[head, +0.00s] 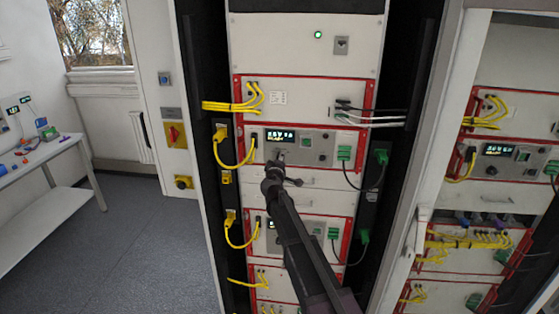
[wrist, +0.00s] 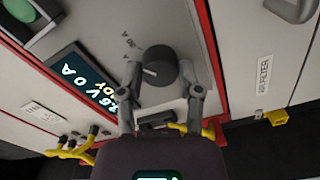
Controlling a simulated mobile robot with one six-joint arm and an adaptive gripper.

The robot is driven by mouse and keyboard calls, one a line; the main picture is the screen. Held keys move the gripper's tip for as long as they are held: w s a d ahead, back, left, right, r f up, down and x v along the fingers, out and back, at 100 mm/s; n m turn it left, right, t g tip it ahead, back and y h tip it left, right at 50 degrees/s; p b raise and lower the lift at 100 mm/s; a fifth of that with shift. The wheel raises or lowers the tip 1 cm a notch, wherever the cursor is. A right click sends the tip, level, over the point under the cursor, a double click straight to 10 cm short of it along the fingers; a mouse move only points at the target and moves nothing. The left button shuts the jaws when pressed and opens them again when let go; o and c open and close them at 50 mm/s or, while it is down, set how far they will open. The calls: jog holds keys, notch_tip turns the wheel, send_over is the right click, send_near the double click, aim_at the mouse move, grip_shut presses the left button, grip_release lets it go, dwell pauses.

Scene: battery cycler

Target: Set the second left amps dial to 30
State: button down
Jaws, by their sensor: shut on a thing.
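In the wrist view a black round dial (wrist: 160,66) with a white pointer line sits on a grey panel, between the two fingertips of my gripper (wrist: 162,72). The fingers are shut on the dial from both sides. The pointer line points towards the lit display (wrist: 85,80), which reads about "26 V 0 A"; its first digits are partly unclear. The gripper largely hides the dial there.
Yellow cables (head: 236,160) hang left of the unit and a green connector (head: 344,152) sits on its right. A similar unit (head: 310,228) is below. Another rack (head: 505,150) stands to the right. Open floor (head: 130,230) lies left.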

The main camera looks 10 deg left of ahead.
jog(key=shift+w+m, duration=0.1)
jog(key=shift+m, duration=0.5)
jog(key=shift+c, duration=1.3)
grip_release()
jog(key=s, duration=1.2)
jog(key=shift+a, duration=0.2)
